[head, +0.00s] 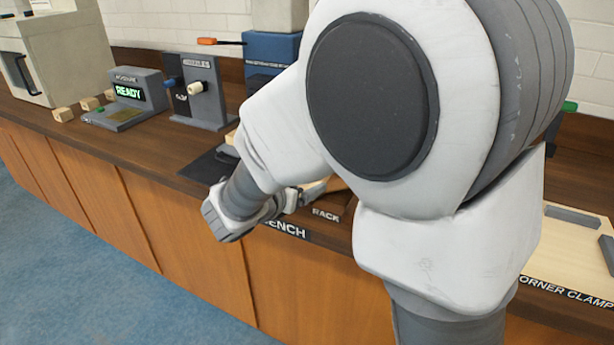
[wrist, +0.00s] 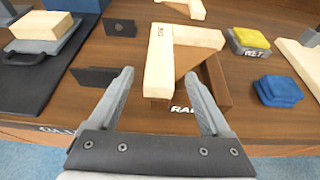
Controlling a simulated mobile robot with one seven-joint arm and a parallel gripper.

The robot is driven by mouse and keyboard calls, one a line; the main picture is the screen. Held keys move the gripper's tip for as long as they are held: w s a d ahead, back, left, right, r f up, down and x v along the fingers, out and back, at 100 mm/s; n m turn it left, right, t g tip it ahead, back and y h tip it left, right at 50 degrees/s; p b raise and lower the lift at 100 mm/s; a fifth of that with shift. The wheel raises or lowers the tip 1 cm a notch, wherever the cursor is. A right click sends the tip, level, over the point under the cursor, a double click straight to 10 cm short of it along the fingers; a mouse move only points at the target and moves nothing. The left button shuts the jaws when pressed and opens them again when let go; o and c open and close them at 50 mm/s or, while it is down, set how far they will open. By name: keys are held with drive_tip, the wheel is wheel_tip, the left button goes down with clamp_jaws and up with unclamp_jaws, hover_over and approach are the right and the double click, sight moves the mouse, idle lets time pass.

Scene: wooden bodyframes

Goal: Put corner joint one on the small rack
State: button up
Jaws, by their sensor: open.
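A light wooden L-shaped corner joint (wrist: 185,37), with small dark lettering near its corner, lies over the brown small rack (wrist: 216,82) in the wrist view. It appears to rest on the rack; the contact is not fully visible. My gripper (wrist: 159,74) is open, its fingers on either side of the joint's near end, with gaps visible. In the head view the rack (head: 347,207) shows beside its RACK label, and my arm hides most of the joint and the gripper.
Another light wooden piece (wrist: 182,8) lies behind. A black mat (wrist: 45,75) with a wood block (wrist: 40,25) is at left. Small dark plates (wrist: 97,76) stand nearby. A yellow-topped sponge (wrist: 250,40) and blue cloth (wrist: 278,91) lie at right. The bench's front edge is close.

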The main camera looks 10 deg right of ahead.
drive_tip(key=p+v, duration=0.1)
drive_tip(key=v, duration=0.7)
drive_tip(key=s+d+r+m+g+y, duration=0.1)
drive_tip(key=s+d+m+g, duration=0.5)
drive_tip(key=s+d+m, duration=0.55)
drive_tip(key=s+a+r+m+y, duration=0.1)
drive_tip(key=s+m+y, duration=0.6)
drive_tip(key=m, duration=1)
drive_tip(key=shift+s+r+t, duration=0.2)
drive_tip(key=shift+r+t, duration=0.1)
drive_tip(key=shift+r, duration=0.3)
drive_tip(key=shift+a, duration=0.1)
wheel_tip(320, 180, up, 13)
drive_tip(key=p, duration=1.3)
